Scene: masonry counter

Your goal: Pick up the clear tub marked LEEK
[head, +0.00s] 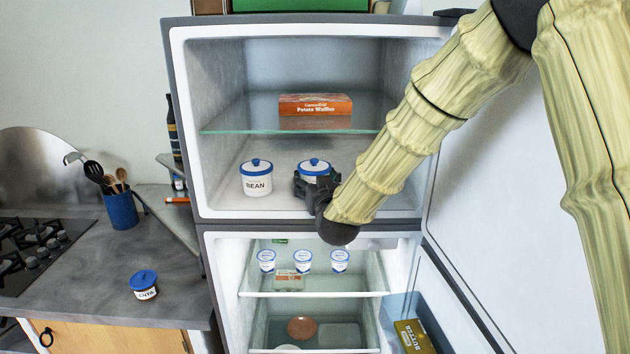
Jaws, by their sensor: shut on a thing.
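My gripper (316,186) is shut on a blue-lidded tub (314,168) on the floor of the upper compartment. The gripper covers most of the tub's front, so I cannot read its label or tell whether its body is clear. The tub looks upright. I cannot tell whether it touches the floor. No label reading LEEK is legible in the head view.
A glass shelf (230,125) with a waffle box (315,104) is above my gripper. The freezer door (490,200) stands open at right. Small tubs (303,261) sit in the fridge below. Another blue-lidded tub (145,285) stands on the counter (95,300) beside the hob.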

